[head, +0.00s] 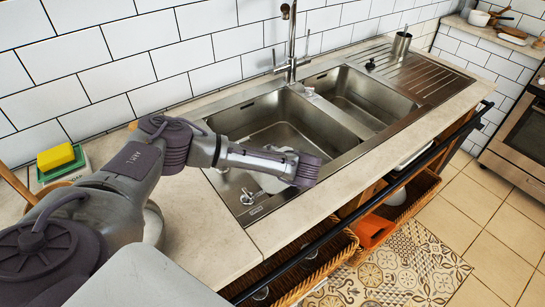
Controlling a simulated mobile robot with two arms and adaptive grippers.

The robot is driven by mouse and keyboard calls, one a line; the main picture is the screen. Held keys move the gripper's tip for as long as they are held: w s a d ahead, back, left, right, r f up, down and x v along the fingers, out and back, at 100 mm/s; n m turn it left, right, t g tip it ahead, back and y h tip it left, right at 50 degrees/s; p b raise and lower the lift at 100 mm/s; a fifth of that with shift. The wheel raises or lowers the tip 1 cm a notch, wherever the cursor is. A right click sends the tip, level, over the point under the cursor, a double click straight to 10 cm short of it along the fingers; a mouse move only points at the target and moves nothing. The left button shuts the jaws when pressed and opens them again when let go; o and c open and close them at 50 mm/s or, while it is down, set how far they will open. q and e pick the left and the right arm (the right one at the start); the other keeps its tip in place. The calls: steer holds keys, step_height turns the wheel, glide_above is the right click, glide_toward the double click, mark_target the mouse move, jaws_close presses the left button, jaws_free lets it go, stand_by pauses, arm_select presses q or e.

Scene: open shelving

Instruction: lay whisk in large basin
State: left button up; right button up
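The large basin (235,115) is the left, nearer steel bowl of the double sink. My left arm comes in from the left and reaches over this basin. Its last visible link ends in a dark ribbed joint above the basin's front right part. My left gripper's fingers do not show past this joint. A pale rounded thing (272,184) shows just below the arm in the basin, mostly covered, and I cannot tell what it is. I cannot make out a whisk anywhere. My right gripper is not in view.
A yellow sponge (56,157) lies at left. Basket drawers (315,262) stand open below the counter, one holding an orange item (374,231).

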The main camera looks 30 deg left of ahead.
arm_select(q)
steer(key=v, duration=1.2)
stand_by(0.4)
